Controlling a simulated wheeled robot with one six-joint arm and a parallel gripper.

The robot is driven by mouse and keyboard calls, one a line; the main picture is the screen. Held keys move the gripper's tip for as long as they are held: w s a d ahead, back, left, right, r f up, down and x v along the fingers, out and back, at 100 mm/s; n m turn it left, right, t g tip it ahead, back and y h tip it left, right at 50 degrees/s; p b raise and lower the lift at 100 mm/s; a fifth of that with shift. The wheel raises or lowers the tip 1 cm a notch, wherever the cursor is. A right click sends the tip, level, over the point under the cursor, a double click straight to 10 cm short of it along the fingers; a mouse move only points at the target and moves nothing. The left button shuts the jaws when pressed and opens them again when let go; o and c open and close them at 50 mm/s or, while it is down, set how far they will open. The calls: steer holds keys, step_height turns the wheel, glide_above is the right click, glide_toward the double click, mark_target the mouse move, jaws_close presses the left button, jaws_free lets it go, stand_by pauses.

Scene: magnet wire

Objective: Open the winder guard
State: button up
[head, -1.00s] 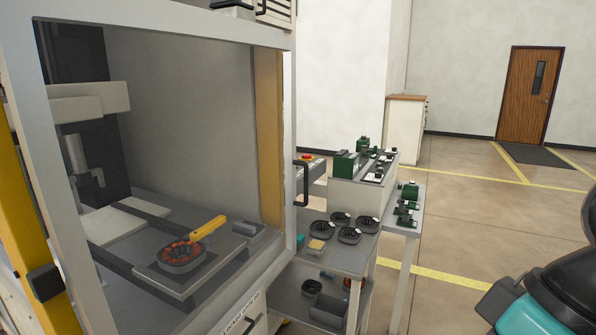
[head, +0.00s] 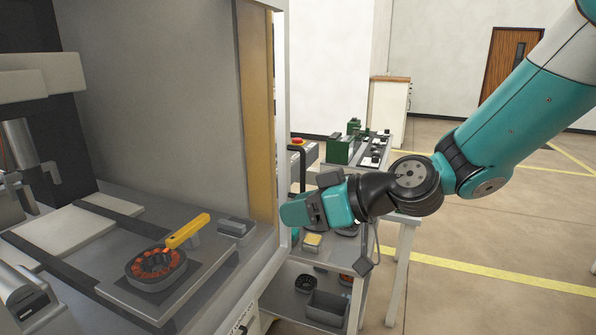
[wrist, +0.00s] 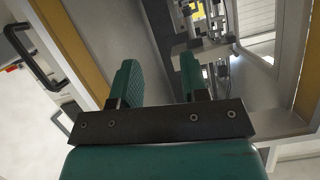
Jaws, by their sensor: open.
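The winder guard (head: 281,110) is the pale upright frame at the front of the winder. I cannot tell from these views whether it stands slightly ajar. Its dark bar handle (wrist: 36,62) shows at the left of the wrist view, on a pale panel. The handle lies left of both fingers, outside the gap. In the head view my gripper (head: 297,210) is beside the guard's right edge, its fingers partly unclear.
Inside the winder, a stator ring (head: 156,267) with copper windings and a yellow tool (head: 187,231) sit on a plate. A shelved cart (head: 327,307) with parts stands close behind my gripper. Open floor (head: 480,235) lies at the right.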

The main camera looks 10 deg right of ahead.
steer(key=w+d+f+m+t+h+b, duration=0.1)
steer(key=w+d+f+m+t+h, duration=0.15)
steer(key=w+d+t, duration=0.45)
steer(key=m+t+h, duration=0.2)
glide_toward(304, 164)
steer(key=shift+h, duration=0.25)
steer(key=p+x, duration=0.4)
steer(key=p, duration=0.1)
steer(key=p+x, duration=0.5)
steer(key=shift+a+r, duration=0.15)
steer(key=shift+r, duration=0.05)
steer(key=shift+m+p+x, duration=0.25)
steer(key=shift+p+x, duration=0.15)
steer(key=shift+x, duration=0.4)
steer(key=shift+f, duration=0.1)
steer(key=shift+c, duration=0.2)
jaws_close()
